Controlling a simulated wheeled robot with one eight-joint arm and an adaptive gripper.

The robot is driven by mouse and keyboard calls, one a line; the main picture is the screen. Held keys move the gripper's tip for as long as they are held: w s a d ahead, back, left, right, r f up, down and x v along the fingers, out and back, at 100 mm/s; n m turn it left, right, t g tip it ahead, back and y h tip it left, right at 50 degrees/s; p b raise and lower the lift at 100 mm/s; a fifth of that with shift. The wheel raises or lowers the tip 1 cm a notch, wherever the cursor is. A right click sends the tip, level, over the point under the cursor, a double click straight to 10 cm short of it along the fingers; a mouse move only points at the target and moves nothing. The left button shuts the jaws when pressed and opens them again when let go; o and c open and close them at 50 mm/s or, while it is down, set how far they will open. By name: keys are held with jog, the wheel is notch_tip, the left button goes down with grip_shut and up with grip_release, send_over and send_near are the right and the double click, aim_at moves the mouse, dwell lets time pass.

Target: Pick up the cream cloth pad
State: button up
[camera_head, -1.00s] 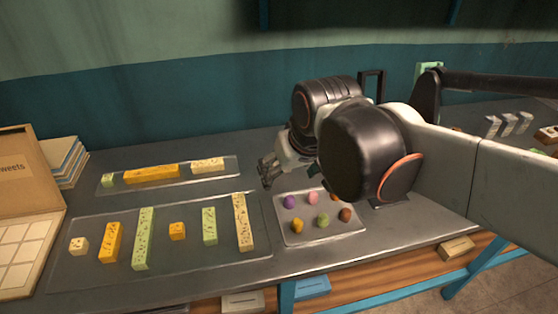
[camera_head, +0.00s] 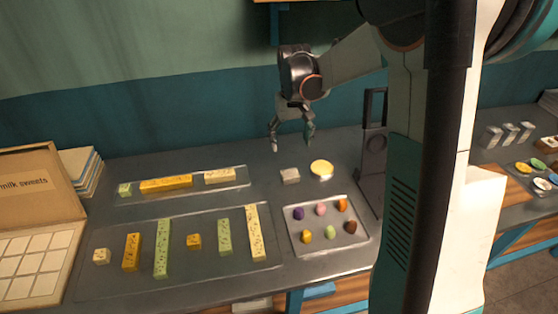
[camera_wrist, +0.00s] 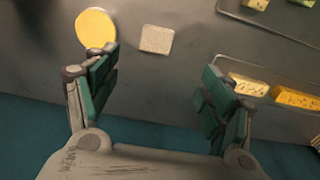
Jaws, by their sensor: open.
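The cream cloth pad (camera_head: 290,176) is a small pale square lying flat on the grey bench top, behind the tray of coloured sweets. It also shows in the wrist view (camera_wrist: 156,39), uncovered, beyond the fingertips and between their lines. My gripper (camera_head: 292,146) is above the bench, pointing down, with its fingers spread and nothing between them. In the wrist view the two fingers (camera_wrist: 160,70) stand wide apart, clear of the pad.
A round yellow disc (camera_head: 321,168) lies just right of the pad. A tray of sweets (camera_head: 296,243) is in front. A long tray (camera_head: 236,184) with bars lies to the left. A dark upright frame (camera_head: 372,150) stands to the right.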

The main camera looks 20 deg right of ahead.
aim_at(290, 173)
jog(key=f+b, duration=0.1)
jog(key=f, duration=0.4)
jog(key=f+b, duration=0.2)
jog(key=f, duration=0.3)
jog(key=w+f+b, duration=0.1)
jog(key=f, duration=0.4)
jog(key=shift+d+f+b, duration=0.1)
jog(key=shift+d+b, duration=0.2)
jog(key=shift+d, duration=0.1)
jog(key=shift+c, duration=0.6)
jog(key=c, duration=1)
